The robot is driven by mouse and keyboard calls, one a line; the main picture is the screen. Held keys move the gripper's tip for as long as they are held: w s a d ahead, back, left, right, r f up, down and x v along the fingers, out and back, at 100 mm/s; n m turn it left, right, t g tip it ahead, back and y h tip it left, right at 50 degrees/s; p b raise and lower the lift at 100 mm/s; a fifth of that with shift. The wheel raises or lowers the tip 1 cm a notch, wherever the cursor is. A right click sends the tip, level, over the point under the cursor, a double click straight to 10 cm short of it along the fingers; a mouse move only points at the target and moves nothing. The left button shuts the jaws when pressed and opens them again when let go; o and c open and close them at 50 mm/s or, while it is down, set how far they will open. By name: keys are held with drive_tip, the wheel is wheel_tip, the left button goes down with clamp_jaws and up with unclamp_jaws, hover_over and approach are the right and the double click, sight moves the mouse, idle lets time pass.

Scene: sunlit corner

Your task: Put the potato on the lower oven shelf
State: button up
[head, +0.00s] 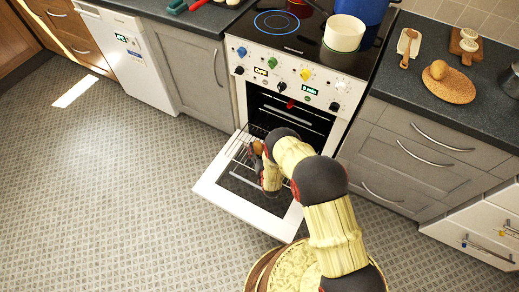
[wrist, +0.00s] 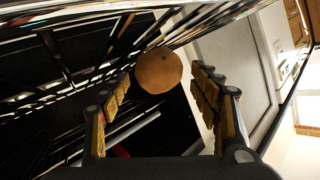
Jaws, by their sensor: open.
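The potato (wrist: 158,72) is a round brown lump, between and just beyond my fingertips in the wrist view. My gripper (wrist: 166,88) is open, with a finger on each side of the potato; I cannot tell whether either touches it. In the head view the potato (head: 258,147) is small, partly covered by my gripper (head: 262,158), over the pulled-out wire shelf (head: 238,150). The shelf's bars also show in the wrist view, close to the potato. The oven (head: 291,84) has its door (head: 215,190) folded down, and its inside is dark.
My arm reaches down in front of the oven and hides part of the door. A white pot (head: 343,34) and a blue pot (head: 362,10) stand on the hob. Another brown lump (head: 438,69) sits on a round mat (head: 455,90) at right. Floor left of the door is clear.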

drive_tip(key=shift+r, duration=0.15)
drive_tip(key=p+v, duration=0.4)
drive_tip(key=v, duration=0.8)
